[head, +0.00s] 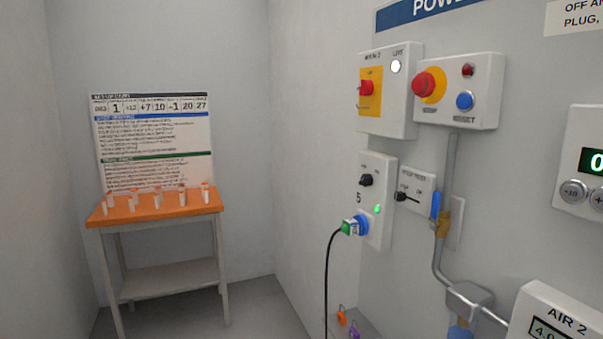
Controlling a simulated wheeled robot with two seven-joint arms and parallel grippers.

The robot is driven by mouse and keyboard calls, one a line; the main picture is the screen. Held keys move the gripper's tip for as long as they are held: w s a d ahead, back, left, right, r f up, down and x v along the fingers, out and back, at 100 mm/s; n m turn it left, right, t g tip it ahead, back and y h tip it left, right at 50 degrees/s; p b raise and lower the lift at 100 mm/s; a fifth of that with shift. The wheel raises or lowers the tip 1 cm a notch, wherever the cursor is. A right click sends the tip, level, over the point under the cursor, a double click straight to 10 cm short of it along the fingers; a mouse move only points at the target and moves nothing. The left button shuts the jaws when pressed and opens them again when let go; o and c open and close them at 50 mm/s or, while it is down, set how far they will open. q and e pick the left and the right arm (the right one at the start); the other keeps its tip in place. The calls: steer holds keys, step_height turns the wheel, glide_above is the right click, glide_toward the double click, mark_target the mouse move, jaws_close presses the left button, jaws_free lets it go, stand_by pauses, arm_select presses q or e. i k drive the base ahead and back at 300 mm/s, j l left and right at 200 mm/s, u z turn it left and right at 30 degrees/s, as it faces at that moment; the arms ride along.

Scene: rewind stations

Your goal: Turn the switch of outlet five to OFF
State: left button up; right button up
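The outlet panel marked 5 (371,226) is a pale plate on the right wall. Its black rotary switch (366,180) sits near the top, with small labels too blurred to read, so I cannot tell its position by label. A green light (377,209) is lit below it. A green and white plug (350,227) with a black cable sits in the blue socket (362,224) at the bottom of the plate. Neither of my grippers is in view.
Above is a red and yellow main switch box (396,118) beside a stop and reset box (486,111). A small lever box (420,191) is close right of the outlet. An orange-topped table (140,214) stands at the left; floor between is clear.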

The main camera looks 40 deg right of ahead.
mark_target(367, 180)
steer(key=i+z, duration=0.25)
steer(key=i, duration=0.15)
steer(key=i+j+z, duration=0.25)
steer(key=i, duration=0.2)
steer(key=i+j+z, duration=0.25)
steer(key=i, duration=0.15)
